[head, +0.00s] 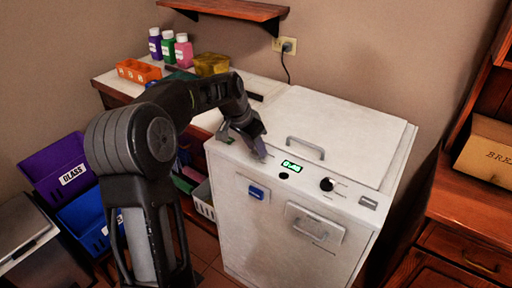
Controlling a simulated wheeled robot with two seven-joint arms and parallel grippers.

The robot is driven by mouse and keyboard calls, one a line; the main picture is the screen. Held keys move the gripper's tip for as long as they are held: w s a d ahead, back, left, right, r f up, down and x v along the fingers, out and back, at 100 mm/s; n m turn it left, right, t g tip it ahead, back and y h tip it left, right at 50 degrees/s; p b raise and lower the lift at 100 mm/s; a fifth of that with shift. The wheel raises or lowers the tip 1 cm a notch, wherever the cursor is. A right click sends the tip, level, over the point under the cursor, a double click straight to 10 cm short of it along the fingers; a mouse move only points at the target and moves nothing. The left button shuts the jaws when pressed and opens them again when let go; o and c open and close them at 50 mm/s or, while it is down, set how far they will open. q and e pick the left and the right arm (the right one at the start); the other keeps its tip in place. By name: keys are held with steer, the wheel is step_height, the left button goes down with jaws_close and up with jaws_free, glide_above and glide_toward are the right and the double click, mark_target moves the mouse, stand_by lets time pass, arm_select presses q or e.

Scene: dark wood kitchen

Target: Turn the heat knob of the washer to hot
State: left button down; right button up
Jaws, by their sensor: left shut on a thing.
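The white washer (235,215) stands against the wall with its control panel along the front top edge. My left gripper (261,154) reaches down to the left end of this panel. It is shut on what seems to be the heat knob, which the fingers hide, so its setting cannot be read. A green lit display (291,166) and a black button (284,176) sit to the right of my gripper. A black round knob (327,184) with small marks beside it is further right and free. My right gripper is not in view.
The washer's lid (335,125) is closed, with a grey handle (305,147). A counter at the left holds several bottles (168,48) and an orange tray (139,71). Purple (52,168) and blue (88,222) bins stand lower left. A wooden cabinet (470,225) is at the right.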

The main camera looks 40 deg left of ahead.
mark_target(246, 158)
arm_select(q)
steer(key=m+h, duration=0.1)
steer(key=m, duration=0.2)
steer(key=shift+a+g, duration=0.1)
steer(key=shift+g, duration=0.2)
steer(key=shift+m, duration=0.4)
steer(key=c, duration=1)
jaws_free()
steer(key=shift+r, duration=0.1)
steer(key=v, duration=0.7)
steer(key=shift+a+r+b, duration=0.2)
steer(key=shift+r+b, duration=0.05)
steer(key=shift+b, duration=0.1)
steer(key=shift+s, duration=0.1)
